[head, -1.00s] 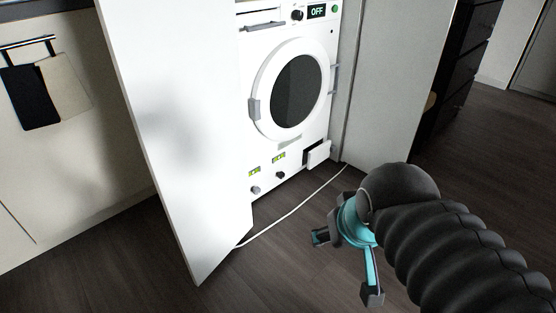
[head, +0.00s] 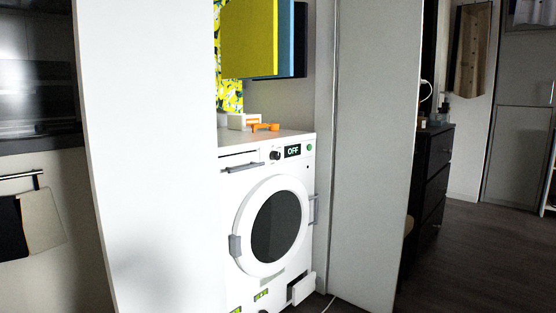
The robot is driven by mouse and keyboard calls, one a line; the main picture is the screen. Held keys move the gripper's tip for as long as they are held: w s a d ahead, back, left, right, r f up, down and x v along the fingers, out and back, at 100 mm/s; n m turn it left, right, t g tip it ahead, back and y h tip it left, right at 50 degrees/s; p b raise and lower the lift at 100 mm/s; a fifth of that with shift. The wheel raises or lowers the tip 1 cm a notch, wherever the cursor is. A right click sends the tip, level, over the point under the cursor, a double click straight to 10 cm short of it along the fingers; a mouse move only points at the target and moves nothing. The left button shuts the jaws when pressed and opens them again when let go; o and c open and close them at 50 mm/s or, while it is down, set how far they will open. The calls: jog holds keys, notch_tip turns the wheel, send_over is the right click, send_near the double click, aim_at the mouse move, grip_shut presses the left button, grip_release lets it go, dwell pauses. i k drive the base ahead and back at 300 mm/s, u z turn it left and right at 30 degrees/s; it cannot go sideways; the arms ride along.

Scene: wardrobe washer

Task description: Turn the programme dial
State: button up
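The programme dial (head: 275,155) is a small dark round knob on the top front panel of the white washer (head: 228,198). It sits just left of a black display (head: 292,151) that reads OFF. A green round button (head: 309,147) is to the right of the display. The detergent drawer handle (head: 242,167) is to the left of the dial. The round door (head: 247,209) is shut, with dark glass. The dial's pointer is too small to read. My gripper is not in view.
An open white door panel (head: 150,160) stands left of the washer, another (head: 375,150) on the right. A small flap (head: 301,288) stands open low on the washer. An orange object (head: 265,127) and a white box (head: 240,121) lie on top. Dark drawers (head: 432,175) stand farther right.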

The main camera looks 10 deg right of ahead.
aim_at(275, 155)
jog(key=z, duration=0.45)
jog(key=i, duration=1.1)
jog(key=z, duration=0.1)
